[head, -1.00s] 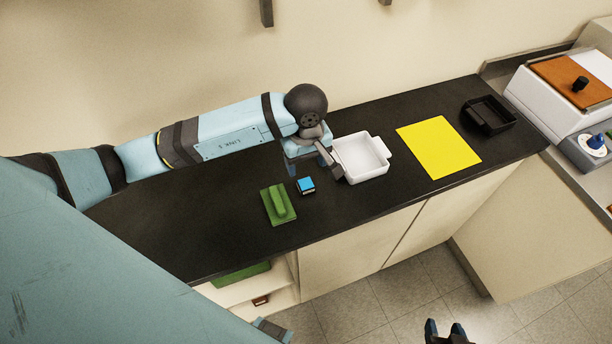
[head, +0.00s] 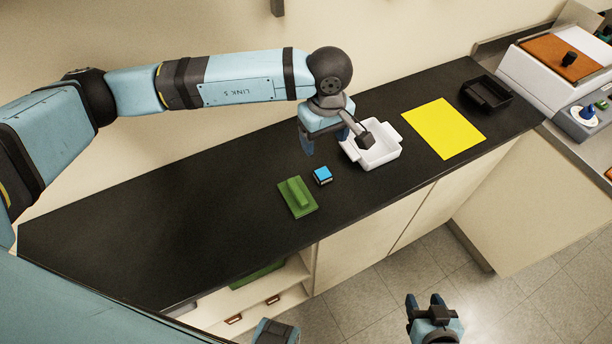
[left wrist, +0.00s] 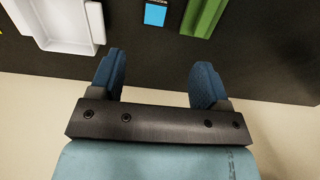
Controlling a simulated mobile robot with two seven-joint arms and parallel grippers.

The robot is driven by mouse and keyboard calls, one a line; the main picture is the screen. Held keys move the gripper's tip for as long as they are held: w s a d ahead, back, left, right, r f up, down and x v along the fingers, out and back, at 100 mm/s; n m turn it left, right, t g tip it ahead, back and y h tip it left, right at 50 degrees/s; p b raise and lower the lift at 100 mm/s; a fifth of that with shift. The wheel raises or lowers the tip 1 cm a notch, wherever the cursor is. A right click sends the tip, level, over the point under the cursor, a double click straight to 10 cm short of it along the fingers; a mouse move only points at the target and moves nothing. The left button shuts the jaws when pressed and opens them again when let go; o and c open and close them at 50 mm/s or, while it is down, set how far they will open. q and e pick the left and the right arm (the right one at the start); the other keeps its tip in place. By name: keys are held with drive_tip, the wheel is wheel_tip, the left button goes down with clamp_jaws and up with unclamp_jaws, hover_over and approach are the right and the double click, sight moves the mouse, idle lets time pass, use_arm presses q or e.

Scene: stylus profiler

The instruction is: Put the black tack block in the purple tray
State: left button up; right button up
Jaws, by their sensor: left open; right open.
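A small block (head: 322,176) with a bright blue top and dark sides lies on the black counter; no all-black block is seen. It also shows at the top of the left wrist view (left wrist: 155,14). No purple tray is in view; a white tray (head: 394,154) stands to the block's right, partly behind my left wrist. My left gripper (head: 308,146) is open and empty, pointing down above the counter, behind the block in the head view. Its two fingers show apart in the left wrist view (left wrist: 158,76). My right gripper (head: 425,300) is open and empty over the floor, off the counter.
A green piece with a raised handle (head: 297,197) lies just left of the block. A yellow sheet (head: 443,128) and a black tray (head: 487,93) lie further right. A white-and-orange machine (head: 550,65) stands beyond the counter's right end. The counter's left part is clear.

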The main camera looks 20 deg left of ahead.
use_arm(q)
drive_tip(key=p, duration=0.1)
hover_over(323, 173)
drive_tip(key=f, duration=0.8)
drive_tip(key=shift+s, duration=0.35)
drive_tip(key=shift+f+p, duration=0.4)
drive_tip(key=shift+f, duration=0.05)
drive_tip(key=f, duration=0.1)
drive_tip(key=f+p, duration=0.1)
drive_tip(key=f, duration=0.1)
drive_tip(key=shift+w+f, duration=0.3)
drive_tip(key=shift+f, duration=0.55)
use_arm(e)
drive_tip(key=r, duration=0.1)
drive_tip(key=d+r, duration=0.1)
drive_tip(key=r, duration=0.1)
drive_tip(key=shift+w, duration=0.15)
use_arm(q)
drive_tip(key=c, duration=1)
use_arm(e)
drive_tip(key=shift+f, duration=0.1)
